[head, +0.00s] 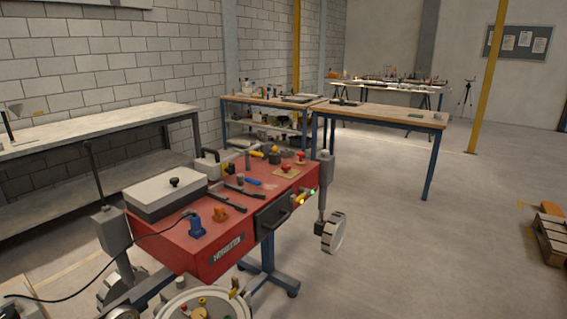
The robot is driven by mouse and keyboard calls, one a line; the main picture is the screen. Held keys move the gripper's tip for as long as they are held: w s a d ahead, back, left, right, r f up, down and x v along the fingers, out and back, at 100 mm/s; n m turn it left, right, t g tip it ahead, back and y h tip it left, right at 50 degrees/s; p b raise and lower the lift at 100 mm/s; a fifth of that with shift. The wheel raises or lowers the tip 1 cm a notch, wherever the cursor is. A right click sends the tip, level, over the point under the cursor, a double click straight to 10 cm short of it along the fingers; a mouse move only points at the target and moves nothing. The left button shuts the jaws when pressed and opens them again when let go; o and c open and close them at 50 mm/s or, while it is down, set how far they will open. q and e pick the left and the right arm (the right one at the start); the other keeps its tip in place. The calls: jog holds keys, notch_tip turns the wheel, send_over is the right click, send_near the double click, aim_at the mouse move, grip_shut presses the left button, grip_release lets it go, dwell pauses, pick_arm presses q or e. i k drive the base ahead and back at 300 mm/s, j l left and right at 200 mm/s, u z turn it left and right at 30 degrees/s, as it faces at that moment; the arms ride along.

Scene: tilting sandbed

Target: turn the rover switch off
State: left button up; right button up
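The likely rover is a red box-shaped body (205,262) in the head view, left of centre, with grey posts and a ribbed wheel (334,232) at its right. On its top lie a red knob on a pale plate (287,170), another red knob (300,156), a blue part (196,226) with a dark cable and an orange part (220,214). Small green and yellow parts (308,195) sit on its right side near a dark handle (273,214). I cannot tell which part is the switch or how it is set. Neither of my grippers shows.
A grey lidded box (167,192) and several hand tools occupy the red top. A blue stand (268,272) is beneath. A round pale plate (205,303) with coloured knobs is at the bottom edge. Workbenches (380,115) stand behind. The floor at right is mostly clear, with a pallet (551,238).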

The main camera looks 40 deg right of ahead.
aim_at(286, 168)
jog(key=i+l+u, duration=0.15)
jog(key=l+u, duration=0.15)
jog(key=l, duration=1)
jog(key=l+u, duration=0.35)
jog(key=l, duration=0.95)
jog(key=l+u, duration=0.4)
jog(key=l, duration=1.3)
